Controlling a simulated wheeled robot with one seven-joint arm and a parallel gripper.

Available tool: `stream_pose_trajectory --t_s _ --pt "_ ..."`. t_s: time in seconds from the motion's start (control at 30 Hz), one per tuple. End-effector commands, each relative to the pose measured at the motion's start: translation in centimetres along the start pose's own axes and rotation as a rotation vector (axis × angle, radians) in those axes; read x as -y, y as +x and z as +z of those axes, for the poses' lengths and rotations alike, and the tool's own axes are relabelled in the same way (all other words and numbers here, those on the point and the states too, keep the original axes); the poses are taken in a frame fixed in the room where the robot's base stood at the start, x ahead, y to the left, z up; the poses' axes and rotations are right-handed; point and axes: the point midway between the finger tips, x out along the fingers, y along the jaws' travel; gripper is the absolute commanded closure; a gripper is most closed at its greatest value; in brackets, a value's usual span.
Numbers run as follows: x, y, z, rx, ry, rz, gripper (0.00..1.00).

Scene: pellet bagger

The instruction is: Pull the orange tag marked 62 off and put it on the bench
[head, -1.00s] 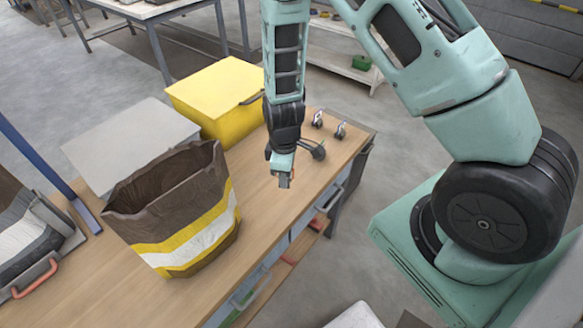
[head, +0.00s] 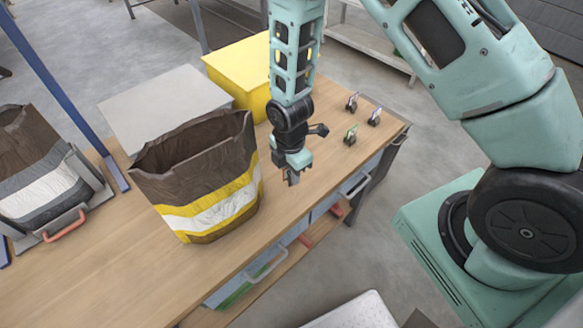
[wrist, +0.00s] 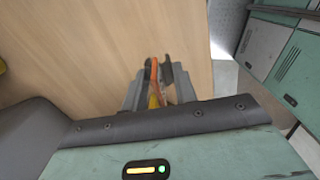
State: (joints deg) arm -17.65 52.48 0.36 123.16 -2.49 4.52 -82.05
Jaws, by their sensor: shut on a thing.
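My gripper (head: 292,178) hangs over the wooden bench (head: 120,262), just right of the brown, yellow and white bag (head: 215,205). In the wrist view my gripper (wrist: 159,72) is shut on a thin orange piece, which looks like the orange tag (wrist: 154,72). It shows edge-on between the fingers, so no number can be read. A bit of yellow shows below it. Bare bench top (wrist: 90,45) lies beneath the fingers. In the head view the tag cannot be made out.
Small clip-like items (head: 352,102) stand at the bench's right end, one with green on it. A yellow box (head: 238,72) and a grey box (head: 160,105) stand behind the bag. Another bag (head: 35,165) is at the left. The front middle of the bench is clear.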

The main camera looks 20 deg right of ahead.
Motion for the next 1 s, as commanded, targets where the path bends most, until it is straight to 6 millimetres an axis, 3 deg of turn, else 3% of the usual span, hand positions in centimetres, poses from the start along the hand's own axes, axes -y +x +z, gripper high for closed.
stream_pose_trajectory --t_s 0.03,0.2,0.9,0.93,1.0 --pt "0.0 1.3 0.0 0.000 0.001 0.000 0.99" --pt "-0.1 2.6 0.0 0.000 0.001 0.001 0.99" --pt "0.0 3.5 0.0 0.000 0.002 0.001 0.99" --pt "0.0 3.4 0.0 0.000 0.002 0.001 0.66" --pt "0.0 3.3 0.0 0.000 0.002 0.001 0.47"
